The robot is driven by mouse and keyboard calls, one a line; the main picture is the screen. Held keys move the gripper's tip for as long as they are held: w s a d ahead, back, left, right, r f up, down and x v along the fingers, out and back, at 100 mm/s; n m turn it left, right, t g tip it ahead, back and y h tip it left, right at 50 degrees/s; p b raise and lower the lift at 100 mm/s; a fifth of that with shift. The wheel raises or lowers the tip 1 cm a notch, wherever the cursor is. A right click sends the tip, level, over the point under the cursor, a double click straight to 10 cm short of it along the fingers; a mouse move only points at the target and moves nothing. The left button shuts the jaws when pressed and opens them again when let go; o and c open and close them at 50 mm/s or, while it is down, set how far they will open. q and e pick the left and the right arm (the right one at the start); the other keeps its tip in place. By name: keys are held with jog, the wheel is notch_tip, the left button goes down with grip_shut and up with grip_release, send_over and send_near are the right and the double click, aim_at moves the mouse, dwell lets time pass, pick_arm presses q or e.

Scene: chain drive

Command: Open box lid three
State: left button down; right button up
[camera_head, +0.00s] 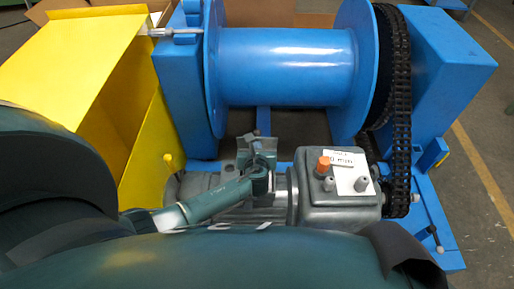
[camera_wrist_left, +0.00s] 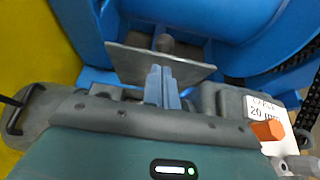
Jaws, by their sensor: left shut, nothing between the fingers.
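No part is clearly marked as box lid three, and I cannot tell which part it is. A large yellow box (camera_head: 105,90) with sloped panels stands at the left. A grey gearbox (camera_head: 335,190) with an orange cap (camera_head: 323,164) and a white label sits in the middle front. My left gripper (camera_head: 258,148) is just left of the gearbox, in front of the blue drum. In the left wrist view its fingers (camera_wrist_left: 161,86) are shut and empty. They are at the lower edge of a thin grey plate (camera_wrist_left: 135,64); I cannot tell whether they touch it. My right gripper is not seen.
A blue drum (camera_head: 285,68) fills the middle back, on a blue frame. A black chain (camera_head: 400,110) runs down on the right beside a blue housing (camera_head: 440,70). Brown cardboard shows at the back. Grey floor is clear at the far right.

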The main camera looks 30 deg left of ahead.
pick_arm(q)
jog(key=shift+w+a+r, duration=0.15)
jog(key=shift+w+a, duration=0.05)
jog(key=shift+w, duration=0.25)
jog(key=shift+w+a+r, duration=0.15)
jog(key=shift+w, duration=0.25)
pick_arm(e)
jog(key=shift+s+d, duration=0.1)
pick_arm(q)
jog(key=shift+p, duration=0.3)
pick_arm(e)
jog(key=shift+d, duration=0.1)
